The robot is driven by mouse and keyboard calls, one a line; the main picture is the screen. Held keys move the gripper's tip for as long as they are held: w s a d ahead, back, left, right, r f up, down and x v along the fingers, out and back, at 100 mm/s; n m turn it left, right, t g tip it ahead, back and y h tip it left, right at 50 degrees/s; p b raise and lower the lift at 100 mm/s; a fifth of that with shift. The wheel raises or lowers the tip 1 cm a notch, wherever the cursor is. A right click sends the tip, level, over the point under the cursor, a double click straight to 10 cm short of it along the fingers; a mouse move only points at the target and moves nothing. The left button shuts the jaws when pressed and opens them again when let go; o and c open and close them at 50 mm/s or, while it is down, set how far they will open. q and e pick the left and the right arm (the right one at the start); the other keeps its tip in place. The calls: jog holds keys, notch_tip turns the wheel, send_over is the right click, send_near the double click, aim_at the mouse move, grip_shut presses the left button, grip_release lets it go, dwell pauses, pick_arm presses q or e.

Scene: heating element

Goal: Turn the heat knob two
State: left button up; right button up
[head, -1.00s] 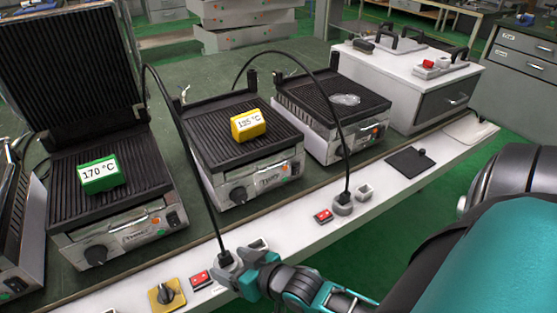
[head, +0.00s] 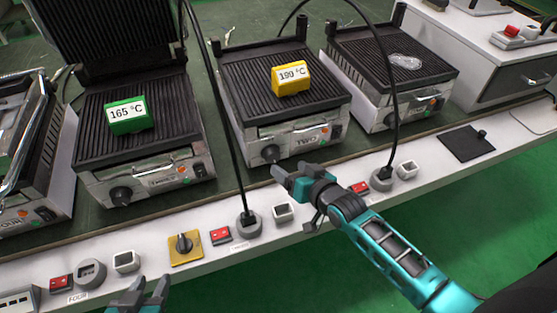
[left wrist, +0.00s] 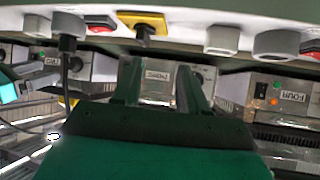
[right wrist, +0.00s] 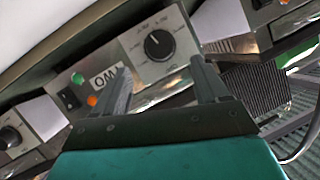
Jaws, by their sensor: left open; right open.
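Grill two is the middle grill (head: 290,85), with a yellow readout block (head: 290,79) that seems to say 199 °C. Its black heat knob (head: 271,153) is on the front panel and shows with a dial in the right wrist view (right wrist: 159,45). My right gripper (head: 287,181) is open, in front of and just below this knob. In the right wrist view the knob lies ahead, between the open fingers (right wrist: 162,85), apparently apart from them. My left gripper (head: 140,297) is open and empty at the lower left, before the bench edge; its fingers (left wrist: 160,82) point toward grill three's panel.
The left grill has a green 165 °C block (head: 127,114). A yellow rotary switch (head: 185,247), red switches (head: 220,236) and sockets line the white bench strip. A plugged black cable (head: 236,165) rises left of knob two.

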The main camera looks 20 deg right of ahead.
aim_at(274, 158)
jog(key=b+x, duration=0.1)
jog(key=x, duration=0.5)
jog(key=shift+w+f+b, duration=0.1)
jog(key=shift+f+b, duration=0.05)
jog(key=shift+b, duration=0.15)
pick_arm(q)
jog(key=shift+w+d+f+h, duration=0.3)
jog(key=shift+w+d+f, duration=0.05)
jog(key=shift+d, duration=0.25)
pick_arm(e)
jog(key=shift+w+a+f, duration=0.15)
jog(key=shift+w+f, duration=0.05)
jog(key=shift+w, duration=0.45)
